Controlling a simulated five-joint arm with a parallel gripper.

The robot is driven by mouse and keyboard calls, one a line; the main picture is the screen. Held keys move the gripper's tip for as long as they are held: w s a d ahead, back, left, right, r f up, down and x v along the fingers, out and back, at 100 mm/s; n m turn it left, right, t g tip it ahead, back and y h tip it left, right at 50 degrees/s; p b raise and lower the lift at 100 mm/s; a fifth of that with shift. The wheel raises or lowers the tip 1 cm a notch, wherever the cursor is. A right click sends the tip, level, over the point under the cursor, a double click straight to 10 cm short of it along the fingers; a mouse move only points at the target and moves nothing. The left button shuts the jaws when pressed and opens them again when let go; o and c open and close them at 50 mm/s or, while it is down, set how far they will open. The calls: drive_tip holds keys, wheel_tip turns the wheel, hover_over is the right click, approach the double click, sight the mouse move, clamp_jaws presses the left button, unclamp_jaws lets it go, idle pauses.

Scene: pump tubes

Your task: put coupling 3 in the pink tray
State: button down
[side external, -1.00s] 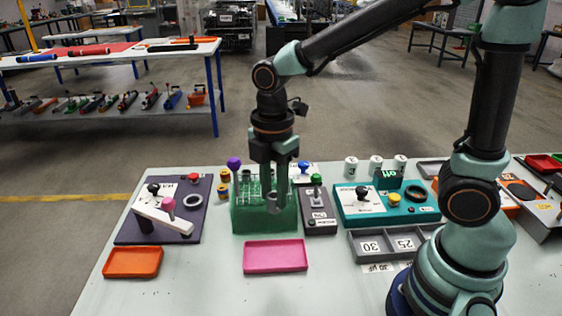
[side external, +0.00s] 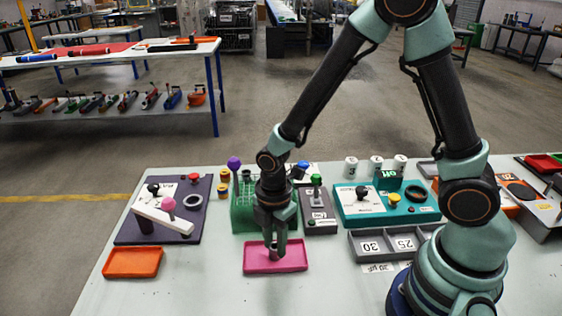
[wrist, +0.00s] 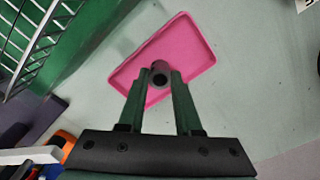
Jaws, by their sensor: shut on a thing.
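The pink tray (side external: 290,264) lies on the table in front of the green rack (side external: 240,220). My gripper (side external: 274,250) is over the left-middle part of the tray. In the wrist view my gripper (wrist: 160,85) is shut on a small dark grey coupling (wrist: 159,67), with the pink tray (wrist: 190,50) beneath it. The coupling's number is not readable. I cannot tell whether the coupling touches the tray floor.
An orange tray (side external: 132,263) lies to the left, below a dark panel (side external: 130,228) with a white lever. A grey compartment tray (side external: 372,247) and a teal panel (side external: 380,214) stand to the right. The table front is clear.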

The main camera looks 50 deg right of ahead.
sight(275, 246)
drive_tip(key=shift+f, duration=0.15)
drive_tip(key=c, duration=0.6)
unclamp_jaws()
wheel_tip(275, 246, up, 12)
drive_tip(key=s+d+r+m+t, duration=0.1)
drive_tip(key=d+r+m, duration=0.3)
drive_tip(key=m, duration=0.5)
drive_tip(key=s+d+r+m+t, duration=0.2)
drive_tip(key=d+r+m+t, duration=0.2)
drive_tip(key=r+m, duration=0.3)
drive_tip(key=shift+s+d+m+t, duration=0.3)
drive_tip(key=shift+d+m, duration=0.1)
drive_tip(key=shift+m, duration=0.6)
